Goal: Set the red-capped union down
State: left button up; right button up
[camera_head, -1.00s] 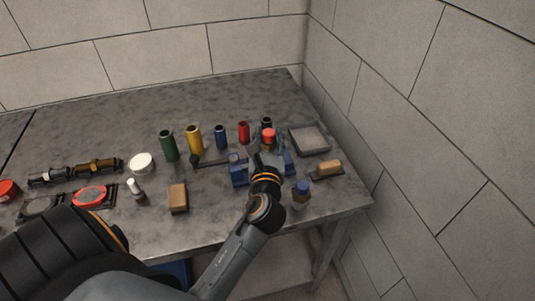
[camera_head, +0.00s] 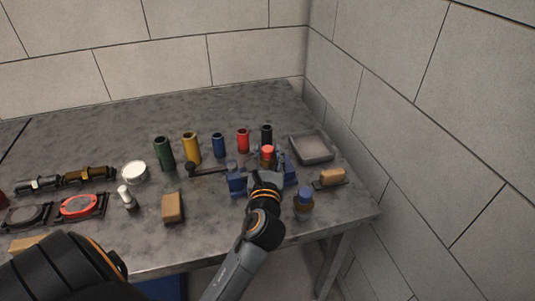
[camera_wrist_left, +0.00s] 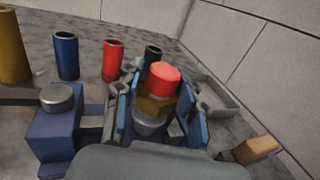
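The red-capped union (camera_head: 267,152) stands roughly upright at the blue vise (camera_head: 237,183). In the left wrist view its red cap (camera_wrist_left: 163,77), brass hex and grey lower part show; its bottom end is hidden. My left gripper (camera_head: 268,172) is around it from the front. Blue-faced plates, apparently my finger pads, stand on either side of the union in the wrist view, with a dark gap at its right. The gripper looks open; contact on the left side is unclear. Whether the union rests on the vise is hidden. My right gripper is out of view.
Green, yellow, blue, red (camera_head: 243,140) and black cylinders stand behind the vise. A grey tray (camera_head: 313,149) lies at the right, a tan-topped block (camera_head: 332,177) before it. A blue-capped bottle (camera_head: 304,203) is close right of my wrist; a brown block (camera_head: 173,207) is left.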

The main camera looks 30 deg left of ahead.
pick_arm(q)
jog(key=o, duration=0.4)
jog(key=b+v, duration=0.1)
jog(key=v, duration=1)
jog(key=shift+s+d+r, duration=0.15)
jog(key=shift+s+d, duration=0.1)
jog(key=shift+s, duration=0.2)
